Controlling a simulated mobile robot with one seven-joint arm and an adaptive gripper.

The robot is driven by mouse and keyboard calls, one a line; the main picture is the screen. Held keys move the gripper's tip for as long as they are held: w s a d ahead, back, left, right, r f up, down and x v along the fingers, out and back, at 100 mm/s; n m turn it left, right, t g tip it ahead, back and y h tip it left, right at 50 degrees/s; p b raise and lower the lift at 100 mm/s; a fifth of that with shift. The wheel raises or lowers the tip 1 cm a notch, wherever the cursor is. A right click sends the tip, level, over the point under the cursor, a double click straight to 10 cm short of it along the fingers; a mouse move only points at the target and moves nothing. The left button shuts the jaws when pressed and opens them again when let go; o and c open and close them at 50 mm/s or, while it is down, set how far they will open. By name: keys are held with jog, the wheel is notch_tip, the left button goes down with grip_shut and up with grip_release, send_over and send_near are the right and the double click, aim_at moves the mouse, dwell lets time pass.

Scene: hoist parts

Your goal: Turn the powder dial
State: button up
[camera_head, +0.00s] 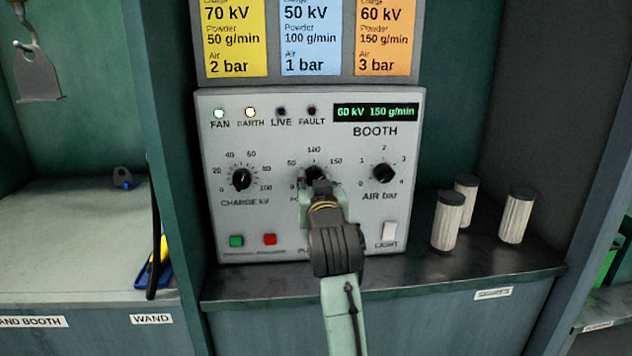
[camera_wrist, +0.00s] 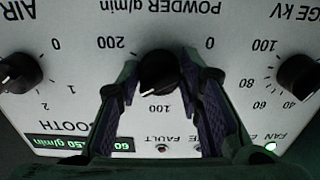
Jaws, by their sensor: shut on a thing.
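The black powder dial (camera_head: 314,171) is the middle knob of the grey booth panel (camera_head: 300,222). In the upside-down wrist view the powder dial (camera_wrist: 160,73) sits between my two fingers. My gripper (camera_head: 318,184) is shut on it, one finger on each side, and hides its lower part and label in the head view. The green display (camera_head: 375,112) reads 60 kV 150 g/min. The dial's exact pointer angle is hard to tell.
The charge dial (camera_head: 241,178) is left and the air dial (camera_head: 385,173) right of my gripper. Yellow (camera_head: 234,40), blue (camera_head: 310,38) and orange (camera_head: 385,38) setting cards are above. Pale cylinders (camera_head: 515,217) stand on the right shelf. The fan and earth lamps are lit.

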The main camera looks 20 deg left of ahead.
dwell(0.3)
jog(key=o, duration=1.2)
jog(key=shift+c, duration=0.2)
jog(key=v, duration=1.2)
